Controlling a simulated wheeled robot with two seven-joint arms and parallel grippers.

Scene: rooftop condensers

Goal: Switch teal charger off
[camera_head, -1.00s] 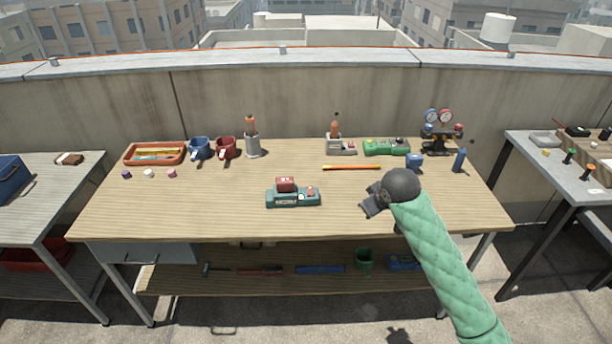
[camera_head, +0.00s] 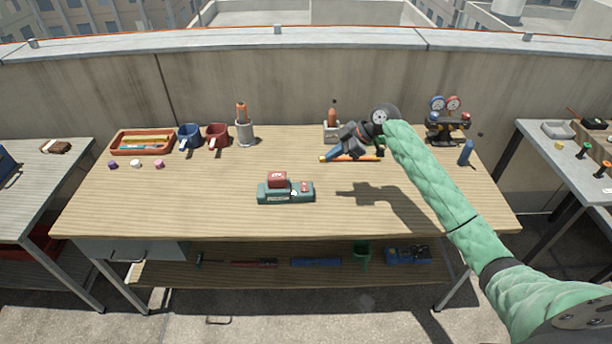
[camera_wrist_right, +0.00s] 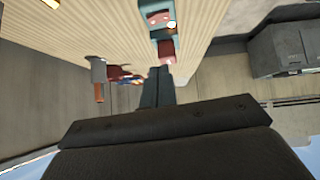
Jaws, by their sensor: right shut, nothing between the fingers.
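The teal charger (camera_head: 287,197) sits on the middle of the wooden bench. A red battery block (camera_head: 277,180) stands on its left part, and a small red switch (camera_head: 305,187) is on its right part. I cannot tell the switch's position. The charger (camera_wrist_right: 152,7) and red block (camera_wrist_right: 166,48) also show at the top of the right wrist view, beyond the fingers. My right gripper (camera_head: 331,154) is shut and empty, raised above the bench, behind and right of the charger, not touching it. It also shows in the wrist view (camera_wrist_right: 158,76). My left gripper is out of view.
A gauge set (camera_head: 448,127) and blue bottle (camera_head: 466,153) stand at the back right. The bench front is clear.

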